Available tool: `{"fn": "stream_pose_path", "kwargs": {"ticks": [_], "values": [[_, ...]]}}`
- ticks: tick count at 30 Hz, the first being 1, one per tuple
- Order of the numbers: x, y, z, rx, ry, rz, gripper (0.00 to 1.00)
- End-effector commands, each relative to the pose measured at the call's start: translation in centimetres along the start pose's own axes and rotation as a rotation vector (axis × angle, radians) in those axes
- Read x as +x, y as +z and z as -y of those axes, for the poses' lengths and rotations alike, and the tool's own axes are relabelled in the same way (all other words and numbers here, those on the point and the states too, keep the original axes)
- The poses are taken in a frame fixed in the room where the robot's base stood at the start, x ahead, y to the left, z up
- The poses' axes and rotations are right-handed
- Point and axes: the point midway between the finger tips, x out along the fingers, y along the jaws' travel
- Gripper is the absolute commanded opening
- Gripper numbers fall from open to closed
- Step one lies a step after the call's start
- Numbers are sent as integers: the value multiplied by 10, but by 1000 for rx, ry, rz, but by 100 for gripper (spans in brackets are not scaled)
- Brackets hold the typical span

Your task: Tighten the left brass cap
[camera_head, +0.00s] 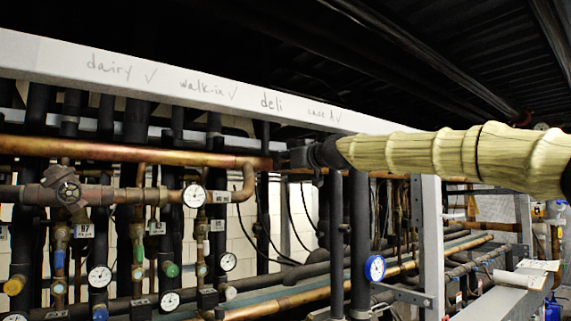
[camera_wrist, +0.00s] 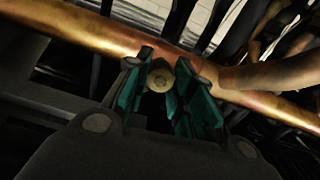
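A round, dull brass cap (camera_wrist: 160,80) with a small dark spot at its centre shows in the wrist view, in front of a thick copper pipe (camera_wrist: 90,38). My gripper (camera_wrist: 160,92) has teal finger pads on either side of the cap, with a gap between them. The cap sits around the far end of that gap; I cannot tell whether the pads touch it. In the head view my dark gripper (camera_head: 288,157) is at the right end of the long copper pipe (camera_head: 130,149), and the cap is hidden there. I cannot tell whether this is the left cap.
Valves, gauges (camera_head: 194,196) and vertical black pipes crowd the rack at left. A white labelled beam (camera_head: 200,85) runs above my gripper. A grey upright post (camera_head: 431,245) and a blue-rimmed gauge (camera_head: 375,268) stand below my arm. Thin black cables hang behind.

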Motion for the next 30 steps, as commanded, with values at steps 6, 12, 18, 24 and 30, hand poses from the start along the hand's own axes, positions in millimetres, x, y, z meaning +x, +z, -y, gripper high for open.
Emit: {"fn": "stream_pose_path", "kwargs": {"ticks": [6, 12, 18, 24, 30], "values": [[1, 4, -4, 1, 5, 3, 0], [0, 4, -4, 4, 5, 3, 0], [0, 4, -4, 10, 5, 3, 0], [0, 4, -4, 25, 5, 4, 0], [0, 5, -4, 72, 6, 4, 0]]}}
